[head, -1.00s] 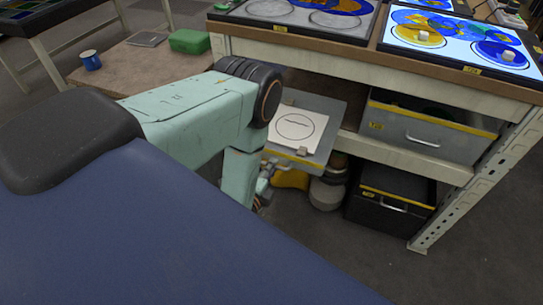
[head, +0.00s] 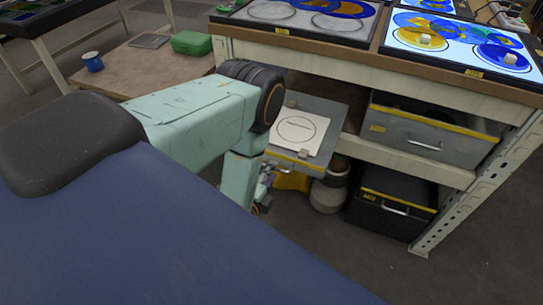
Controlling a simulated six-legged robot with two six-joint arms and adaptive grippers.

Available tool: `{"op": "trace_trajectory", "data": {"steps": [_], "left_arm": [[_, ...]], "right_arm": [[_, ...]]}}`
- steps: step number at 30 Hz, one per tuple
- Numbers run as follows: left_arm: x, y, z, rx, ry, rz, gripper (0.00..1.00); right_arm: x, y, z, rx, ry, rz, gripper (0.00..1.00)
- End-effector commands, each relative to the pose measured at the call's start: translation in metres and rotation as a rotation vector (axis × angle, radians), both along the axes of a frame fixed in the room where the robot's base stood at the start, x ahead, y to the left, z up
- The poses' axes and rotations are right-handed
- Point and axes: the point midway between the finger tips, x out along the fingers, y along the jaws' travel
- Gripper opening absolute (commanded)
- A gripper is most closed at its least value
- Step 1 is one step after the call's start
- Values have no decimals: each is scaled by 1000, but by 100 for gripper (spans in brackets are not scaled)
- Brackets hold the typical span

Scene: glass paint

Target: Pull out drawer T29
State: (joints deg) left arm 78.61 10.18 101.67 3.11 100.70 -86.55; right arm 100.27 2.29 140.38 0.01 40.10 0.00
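A grey drawer with a yellow-edged front (head: 441,134) and a light handle sits on the right of the shelf unit; its label is too small to read. Below it is a black drawer-like box (head: 388,212) with a yellow stripe and handle, its label also unreadable. Left of them a grey tray or drawer (head: 335,112) sticks out from the unit, carrying a white sheet with a drawn circle. My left gripper (head: 264,186) is low at this tray's front left, largely hidden behind my arm. Whether it touches the tray or is open cannot be told. My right gripper is out of view.
Lit panels with coloured glass (head: 461,47) lie on the worktop (head: 455,79) above the drawers. A grey-topped container (head: 327,194) and a yellow object (head: 291,181) stand under the tray. The unit's perforated leg (head: 478,176) is at the right. Bare floor lies in front.

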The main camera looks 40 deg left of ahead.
Motion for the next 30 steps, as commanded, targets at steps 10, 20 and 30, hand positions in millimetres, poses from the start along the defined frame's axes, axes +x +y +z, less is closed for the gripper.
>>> {"op": "trace_trajectory", "data": {"steps": [10, 20, 30], "left_arm": [[-51, -12, 10, 0, 4, 1, 34], [-58, -14, 13, 1, 0, 1, 34], [-58, -14, 13, 0, 0, 1, 34]], "right_arm": [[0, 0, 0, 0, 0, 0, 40], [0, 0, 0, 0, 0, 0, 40], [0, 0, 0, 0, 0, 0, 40]]}}
